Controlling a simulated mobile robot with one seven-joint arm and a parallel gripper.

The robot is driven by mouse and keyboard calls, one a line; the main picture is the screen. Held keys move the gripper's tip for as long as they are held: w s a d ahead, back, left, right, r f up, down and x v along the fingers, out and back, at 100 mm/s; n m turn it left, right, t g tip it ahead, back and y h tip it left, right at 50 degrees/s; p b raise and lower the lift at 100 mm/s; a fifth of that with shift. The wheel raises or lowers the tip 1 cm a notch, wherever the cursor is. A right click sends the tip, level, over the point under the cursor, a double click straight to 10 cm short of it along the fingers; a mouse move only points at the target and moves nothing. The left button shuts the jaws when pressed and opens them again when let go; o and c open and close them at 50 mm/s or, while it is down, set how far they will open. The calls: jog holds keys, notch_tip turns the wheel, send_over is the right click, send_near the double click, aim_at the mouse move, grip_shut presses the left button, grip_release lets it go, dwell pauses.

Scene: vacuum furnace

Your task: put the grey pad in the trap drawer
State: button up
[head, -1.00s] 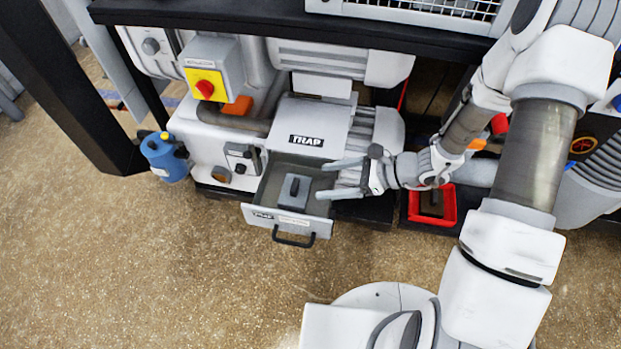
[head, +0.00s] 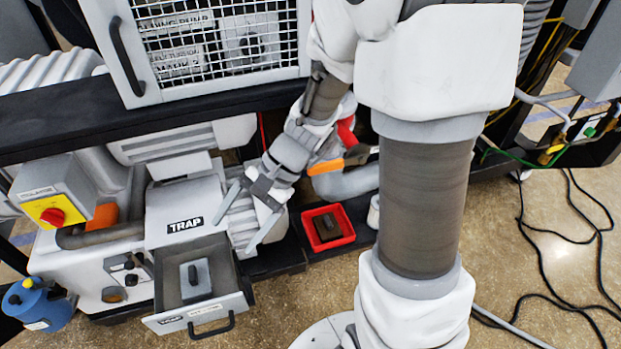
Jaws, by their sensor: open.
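The trap drawer (head: 170,286) is pulled out below the housing labelled TRAP (head: 185,224). A grey pad (head: 196,279) with a dark raised handle or strip lies inside the drawer, flat on its floor. My gripper (head: 241,219) is to the right of the drawer and above it, pointing down and left. Its two fingers are spread wide with nothing between them. It is apart from the pad.
A red tray (head: 312,237) with a dark block (head: 326,227) in it is right of the drawer. A blue canister (head: 36,306) stands at the left. A mesh-fronted cabinet (head: 138,86) is above on the black shelf. Black cables (head: 545,260) lie on the floor at right.

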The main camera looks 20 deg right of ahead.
jog(key=s+d+r+n+t+h, duration=0.3)
jog(key=s+d+r+n+h, duration=0.1)
jog(key=r, duration=0.4)
jog(key=s+d+r+n+t+h, duration=0.3)
jog(key=s+d+r+n+h, duration=0.1)
jog(key=r, duration=0.4)
jog(key=d+n, duration=0.1)
jog(key=d, duration=0.1)
jog(key=shift+s+d+n, duration=0.2)
jog(key=shift+d+n, duration=0.1)
jog(key=shift+d, duration=0.05)
jog(key=shift+r, duration=0.1)
